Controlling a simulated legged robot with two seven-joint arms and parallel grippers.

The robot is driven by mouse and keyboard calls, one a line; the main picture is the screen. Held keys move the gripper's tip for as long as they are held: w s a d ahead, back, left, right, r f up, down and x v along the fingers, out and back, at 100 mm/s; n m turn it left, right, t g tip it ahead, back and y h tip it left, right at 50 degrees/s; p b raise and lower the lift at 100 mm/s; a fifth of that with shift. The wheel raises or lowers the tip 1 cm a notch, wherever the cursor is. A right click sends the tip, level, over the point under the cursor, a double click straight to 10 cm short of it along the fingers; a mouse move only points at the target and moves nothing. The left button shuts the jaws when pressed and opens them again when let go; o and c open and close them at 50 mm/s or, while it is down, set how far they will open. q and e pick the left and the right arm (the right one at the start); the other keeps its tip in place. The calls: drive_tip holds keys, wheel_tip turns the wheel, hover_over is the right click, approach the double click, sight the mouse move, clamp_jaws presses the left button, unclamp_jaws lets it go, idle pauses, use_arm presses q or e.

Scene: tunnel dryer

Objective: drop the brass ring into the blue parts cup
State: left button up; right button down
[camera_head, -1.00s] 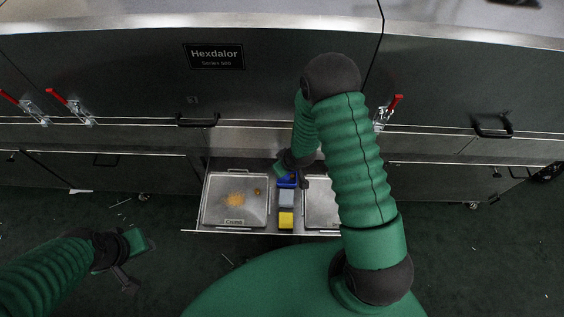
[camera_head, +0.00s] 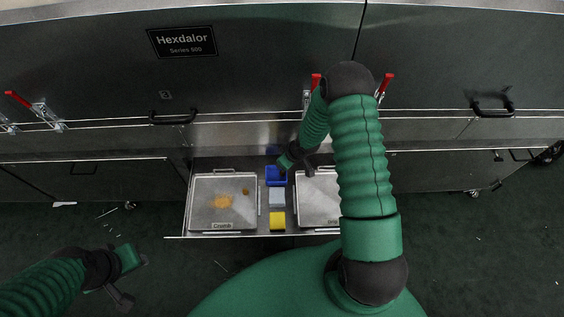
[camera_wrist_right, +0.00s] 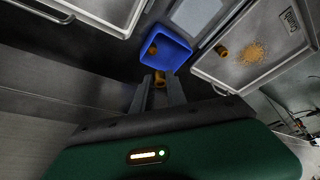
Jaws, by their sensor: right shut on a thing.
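The blue parts cup (camera_head: 277,178) stands at the back of a row of cups in the open drawer. It also shows in the right wrist view (camera_wrist_right: 174,42), with a small brass-coloured piece (camera_wrist_right: 153,49) inside. My right gripper (camera_wrist_right: 159,88) is shut on the brass ring (camera_wrist_right: 160,77), which shows between its fingertips, close to the cup's near rim in the picture. In the head view my right gripper (camera_head: 297,166) is beside the cup, at its right. My left gripper (camera_head: 127,279) is over the floor at the lower left, apart from the drawer; its finger opening is unclear.
A grey cup (camera_head: 277,197) and a yellow cup (camera_head: 278,221) stand in front of the blue one. A left tray (camera_head: 196,207) labelled "Crumb" holds orange crumbs and a brass-coloured piece (camera_wrist_right: 221,50). A right tray (camera_head: 307,214) is partly behind my arm. The steel dryer front (camera_head: 240,80) rises behind.

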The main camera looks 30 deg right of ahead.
drive_tip(key=c, duration=1.6)
unclamp_jaws()
drive_tip(key=shift+r, duration=0.1)
drive_tip(key=shift+o, duration=1.2)
drive_tip(key=shift+a, duration=0.2)
drive_tip(key=shift+o, duration=0.5)
drive_tip(key=shift+a+r, duration=0.15)
drive_tip(key=shift+a, duration=0.05)
use_arm(q)
drive_tip(key=p+v, duration=0.2)
drive_tip(key=w+p+v, duration=0.1)
drive_tip(key=p+v, duration=0.2)
drive_tip(key=shift+a+r+p, duration=0.15)
drive_tip(key=shift+r+p, duration=0.15)
drive_tip(key=shift+r, duration=0.15)
use_arm(e)
drive_tip(key=v, duration=1.6)
drive_tip(key=shift+s+r, duration=0.25)
